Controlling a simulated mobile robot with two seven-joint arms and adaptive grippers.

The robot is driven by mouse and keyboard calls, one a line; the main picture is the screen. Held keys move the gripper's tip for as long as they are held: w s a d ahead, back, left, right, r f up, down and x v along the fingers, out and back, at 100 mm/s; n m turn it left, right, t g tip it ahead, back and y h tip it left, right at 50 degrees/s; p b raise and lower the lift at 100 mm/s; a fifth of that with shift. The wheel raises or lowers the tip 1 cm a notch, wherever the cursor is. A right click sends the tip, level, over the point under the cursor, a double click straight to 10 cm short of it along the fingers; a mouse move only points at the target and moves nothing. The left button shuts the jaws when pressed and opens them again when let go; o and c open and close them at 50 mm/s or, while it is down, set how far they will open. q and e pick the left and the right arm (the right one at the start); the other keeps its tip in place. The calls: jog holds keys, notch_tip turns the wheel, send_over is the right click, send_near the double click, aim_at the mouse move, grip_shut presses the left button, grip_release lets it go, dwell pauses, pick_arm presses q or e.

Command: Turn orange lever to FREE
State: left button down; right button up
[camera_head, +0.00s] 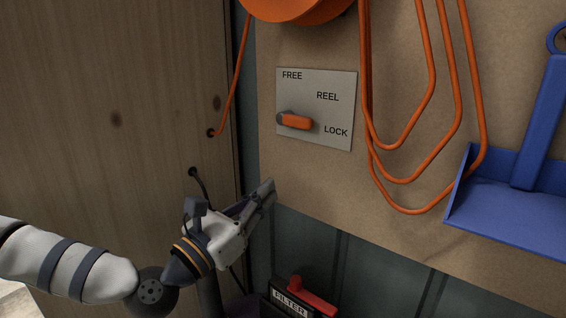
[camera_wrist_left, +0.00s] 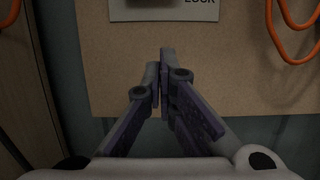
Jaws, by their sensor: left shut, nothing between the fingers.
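The orange lever (camera_head: 296,121) sits on a grey plate (camera_head: 341,88) marked FREE at top left, REEL at upper right and LOCK at lower right. The lever's dark pivot is at its left end, and its orange handle points right, tilted slightly down toward LOCK. In the left wrist view only the lower strip of the plate (camera_wrist_left: 168,14) shows, at the top edge, with part of the word LOCK. My left gripper (camera_head: 271,187) is shut and empty, below the plate and a little left of it, apart from the lever. My right gripper is not in view.
An orange cord (camera_head: 456,95) hangs in loops right of the plate, below an orange reel (camera_head: 297,8). A blue dustpan (camera_head: 510,210) hangs at the right. A red handle (camera_head: 315,302) on a FILTER box is below. A wooden panel (camera_head: 110,170) stands at the left.

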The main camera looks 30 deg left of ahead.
aim_at(296, 120)
pick_arm(q)
jog(key=p+x, duration=0.1)
jog(key=x, duration=0.8)
jog(key=shift+d, duration=0.1)
notch_tip(296, 120, up, 3)
jog(key=shift+w+r+p, duration=0.15)
jog(key=shift+r+p, duration=0.05)
jog(key=shift+p, duration=0.6)
jog(key=shift+r, duration=0.35)
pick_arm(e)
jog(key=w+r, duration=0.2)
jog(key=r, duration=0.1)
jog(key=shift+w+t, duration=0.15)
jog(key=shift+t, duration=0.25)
pick_arm(q)
jog(key=shift+f, duration=0.1)
